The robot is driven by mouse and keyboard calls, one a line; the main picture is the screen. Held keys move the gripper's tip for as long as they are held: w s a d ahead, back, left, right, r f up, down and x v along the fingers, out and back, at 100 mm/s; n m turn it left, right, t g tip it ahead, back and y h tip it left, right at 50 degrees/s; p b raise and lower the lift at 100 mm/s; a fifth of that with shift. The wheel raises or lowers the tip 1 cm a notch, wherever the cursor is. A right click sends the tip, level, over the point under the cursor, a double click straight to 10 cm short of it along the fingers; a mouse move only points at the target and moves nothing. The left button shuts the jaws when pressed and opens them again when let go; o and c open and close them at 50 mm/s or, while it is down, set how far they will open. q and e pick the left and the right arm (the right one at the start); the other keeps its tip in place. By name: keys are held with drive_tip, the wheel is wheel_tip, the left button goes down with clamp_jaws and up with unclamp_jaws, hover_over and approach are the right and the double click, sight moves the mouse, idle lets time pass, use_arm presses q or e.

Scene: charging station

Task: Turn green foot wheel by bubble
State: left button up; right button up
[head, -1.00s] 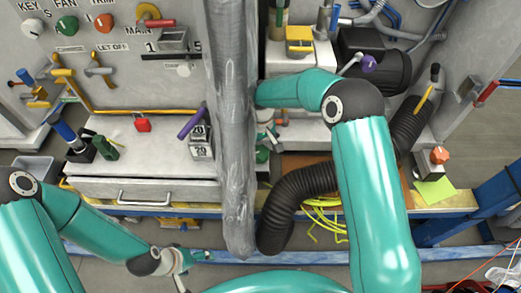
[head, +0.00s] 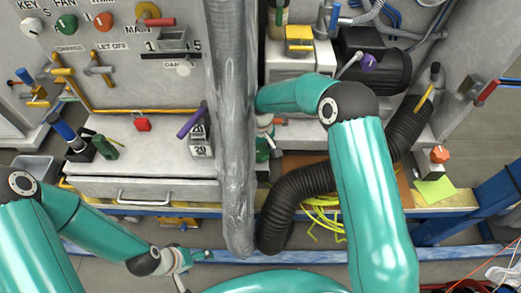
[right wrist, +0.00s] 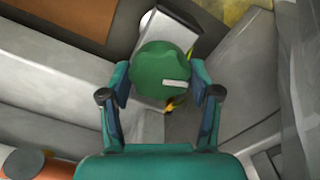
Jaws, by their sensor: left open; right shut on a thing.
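The green foot wheel (right wrist: 160,65) is a round green knob with a short pale mark on its face, seen in the right wrist view. My right gripper (right wrist: 161,84) is shut on it, one finger at each side. In the head view the right hand is mostly hidden behind the grey vertical duct. My left gripper (head: 185,260) is open and empty, low in front of the bench, away from the wheel. I cannot make out a bubble level; a small yellow-orange piece (right wrist: 171,104) shows just below the wheel, partly hidden by it.
The grey duct (head: 232,120) and black ribbed hose (head: 300,185) stand close to my right arm. Yellow cables (head: 322,222) hang beneath the hose. A drawer (head: 150,190) is at left, and a red padlock (head: 142,124) lies on the bench above it.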

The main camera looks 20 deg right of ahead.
sight(261, 151)
drive_tip(key=shift+f+m+b, duration=0.15)
drive_tip(key=shift+m+b, duration=0.15)
drive_tip(key=shift+b, duration=0.05)
drive_tip(key=shift+r, duration=0.2)
drive_tip(key=o, duration=1.1)
wheel_tip(261, 151, up, 12)
drive_tip(key=shift+f, duration=0.1)
